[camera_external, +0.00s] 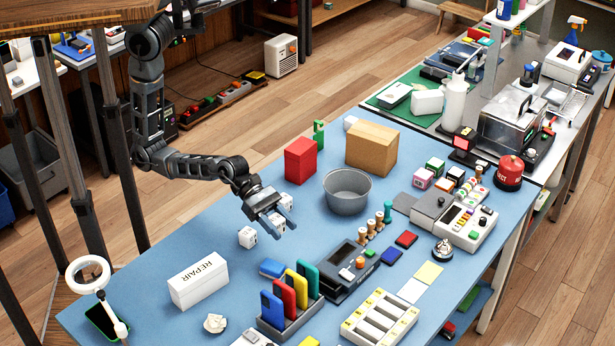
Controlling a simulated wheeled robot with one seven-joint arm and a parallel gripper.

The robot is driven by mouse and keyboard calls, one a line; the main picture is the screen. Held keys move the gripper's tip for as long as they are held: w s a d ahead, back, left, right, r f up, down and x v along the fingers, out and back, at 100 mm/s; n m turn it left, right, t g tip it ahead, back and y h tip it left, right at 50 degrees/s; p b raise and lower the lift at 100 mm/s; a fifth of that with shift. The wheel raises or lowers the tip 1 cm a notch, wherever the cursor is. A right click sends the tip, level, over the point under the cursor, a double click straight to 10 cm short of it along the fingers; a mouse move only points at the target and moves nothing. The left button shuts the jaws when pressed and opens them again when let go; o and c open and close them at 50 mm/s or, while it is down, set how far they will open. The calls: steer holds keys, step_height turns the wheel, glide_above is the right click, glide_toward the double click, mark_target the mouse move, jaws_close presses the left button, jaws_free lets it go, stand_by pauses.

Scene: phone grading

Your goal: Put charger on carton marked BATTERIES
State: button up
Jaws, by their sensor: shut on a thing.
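My gripper (277,220) is over the left-middle of the blue table, pointing down and to the right. It is shut on a small white block (275,222), which looks like the charger; the fingers partly hide it. Similar white blocks are close by: one (247,237) is on the table just left of the fingers, and another (286,200) shows behind them. A white carton (198,280) marked REPAIR is at the front left. A brown carton (371,148) and a red box (300,160) stand at the back. I can read no BATTERIES marking on any carton.
A grey round bin (347,191) stands right of my gripper. A dark device (347,270) and a rack of coloured phones (290,312) are in front. A ring lamp (88,275) stands at the left edge. The table between the REPAIR carton and the red box is mostly clear.

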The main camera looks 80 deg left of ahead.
steer(key=shift+s+d+r, duration=0.15)
steer(key=shift+s+r, duration=0.05)
steer(key=shift+s, duration=0.05)
steer(key=w+a+r+n+t+y+b, duration=0.1)
steer(key=w+a+r, duration=0.1)
steer(key=w+a, duration=0.65)
steer(key=w+a+r+n+t+y+b, duration=0.1)
steer(key=w+a+r+n+t+y, duration=0.3)
steer(key=w, duration=0.7)
steer(key=w+a+r+g+b, duration=0.1)
steer(key=w+a+r, duration=0.3)
steer(key=a, duration=0.5)
steer(key=w+a+r, duration=0.3)
steer(key=w+a, duration=0.3)
steer(key=a, duration=0.3)
glide_above(378, 135)
steer(key=shift+n, duration=0.4)
step_height(378, 135, down, 6)
steer(key=shift+f, duration=0.25)
steer(key=shift+a+f, duration=0.15)
steer(key=shift+f, duration=1.95)
steer(key=shift+f, duration=0.15)
steer(key=o, duration=1.1)
